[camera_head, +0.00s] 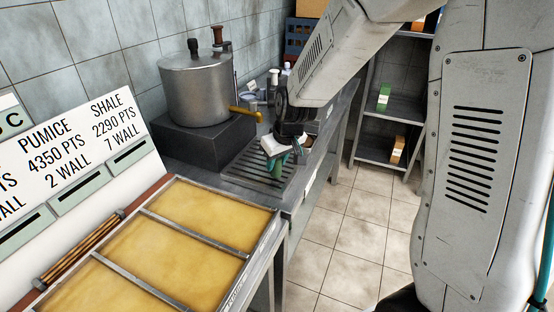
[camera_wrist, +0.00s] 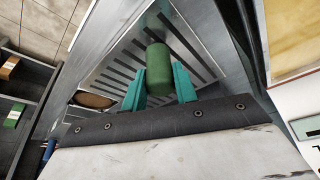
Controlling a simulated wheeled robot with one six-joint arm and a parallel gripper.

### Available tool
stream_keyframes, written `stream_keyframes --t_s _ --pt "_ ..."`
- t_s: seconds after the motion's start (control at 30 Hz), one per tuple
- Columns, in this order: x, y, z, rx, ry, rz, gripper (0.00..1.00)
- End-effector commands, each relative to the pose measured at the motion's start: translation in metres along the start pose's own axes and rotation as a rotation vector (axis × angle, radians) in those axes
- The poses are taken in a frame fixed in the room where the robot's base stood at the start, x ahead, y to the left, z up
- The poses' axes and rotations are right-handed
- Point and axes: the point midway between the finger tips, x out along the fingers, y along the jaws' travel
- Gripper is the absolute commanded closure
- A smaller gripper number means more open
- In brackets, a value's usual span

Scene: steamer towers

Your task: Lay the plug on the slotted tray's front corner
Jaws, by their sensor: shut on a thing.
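The plug is a green cylinder (camera_wrist: 158,68) in the wrist view, held between the teal fingers of my gripper (camera_wrist: 160,85). In the head view the green plug (camera_head: 277,170) shows just below my gripper (camera_head: 280,160). My gripper is shut on the plug. The slotted tray (camera_head: 243,169) is a grey metal tray with dark slots, set in the counter under the gripper. In the wrist view the slotted tray (camera_wrist: 125,50) lies behind the plug. I cannot tell whether the plug touches it. My gripper hides part of the tray in the head view.
A steel pot (camera_head: 197,90) with a yellow-handled tap stands on a dark block (camera_head: 200,138) behind the tray. A framed tray with yellow panels (camera_head: 165,245) is at the front left. A shelf (camera_head: 385,155) with small boxes stands at right, beyond open tiled floor.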

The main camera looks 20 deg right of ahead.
Motion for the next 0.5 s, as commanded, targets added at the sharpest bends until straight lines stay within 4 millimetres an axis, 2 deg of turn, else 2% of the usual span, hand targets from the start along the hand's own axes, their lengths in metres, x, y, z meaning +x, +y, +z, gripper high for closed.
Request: stream_keyframes --t_s 0.2,0.23,0.3,0.5 --pt "0.0032 0.0000 0.0012 0.000 0.000 0.000 1.00" --pt "0.0031 0.0000 0.0011 -0.001 0.000 0.000 0.66" --pt "0.0029 0.0000 0.0011 0.000 0.000 0.000 0.46" --pt "0.0029 0.0000 0.0010 0.000 0.000 0.000 0.46"
